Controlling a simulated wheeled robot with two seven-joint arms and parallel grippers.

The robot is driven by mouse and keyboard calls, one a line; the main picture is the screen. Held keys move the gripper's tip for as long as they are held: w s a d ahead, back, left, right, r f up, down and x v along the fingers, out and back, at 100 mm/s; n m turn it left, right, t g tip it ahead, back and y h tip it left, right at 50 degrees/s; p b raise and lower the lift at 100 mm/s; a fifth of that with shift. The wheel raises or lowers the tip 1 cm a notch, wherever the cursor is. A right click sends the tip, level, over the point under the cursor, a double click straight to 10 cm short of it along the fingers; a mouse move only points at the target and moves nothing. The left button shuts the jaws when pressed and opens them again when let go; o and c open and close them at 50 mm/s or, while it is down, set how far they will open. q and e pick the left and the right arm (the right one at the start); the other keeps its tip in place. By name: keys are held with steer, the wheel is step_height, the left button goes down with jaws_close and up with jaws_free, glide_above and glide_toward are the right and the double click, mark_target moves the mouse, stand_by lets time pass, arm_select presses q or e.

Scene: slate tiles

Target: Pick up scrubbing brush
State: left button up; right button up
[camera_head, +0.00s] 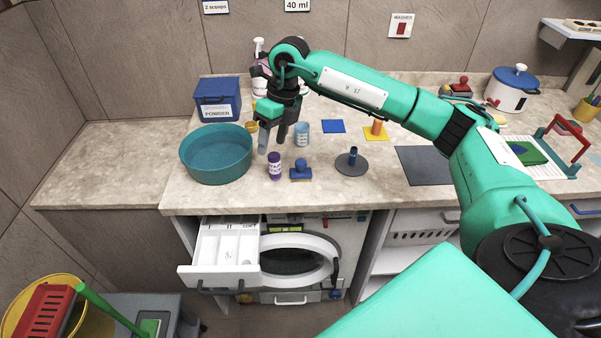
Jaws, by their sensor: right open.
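A small blue object with a knob on top (300,171) stands on the counter near its front edge. It looks like the scrubbing brush, but its bristles cannot be made out. My right gripper (272,143) reaches in from the right, points down and is open and empty. It hangs above the counter, behind and to the left of the blue object, apart from it. My left gripper is not in view.
A teal basin (216,155) stands left of the gripper. A purple bottle (275,165) stands close beside the blue object. A round grey base with a post (352,162) stands to the right. Below, a white drawer (225,257) is pulled out.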

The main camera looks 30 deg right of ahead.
mark_target(301, 161)
steer(key=d+r+m+h, duration=0.1)
steer(key=d+r+h, duration=0.2)
steer(key=d, duration=0.4)
steer(key=f+p, duration=0.1)
steer(key=f, duration=0.3)
steer(key=f+p, duration=0.1)
steer(key=f, duration=0.3)
steer(key=shift+s+d+f, duration=0.1)
steer(key=shift+d+f, duration=0.1)
steer(key=shift+f, duration=0.15)
steer(key=f, duration=0.1)
steer(key=f+p, duration=0.1)
steer(key=f, duration=0.1)
steer(key=f+p, duration=0.1)
steer(key=shift+s+f, duration=0.25)
steer(key=shift+f, duration=0.45)
steer(key=c, duration=1)
steer(key=shift+r, duration=0.1)
steer(key=shift+c, duration=0.2)
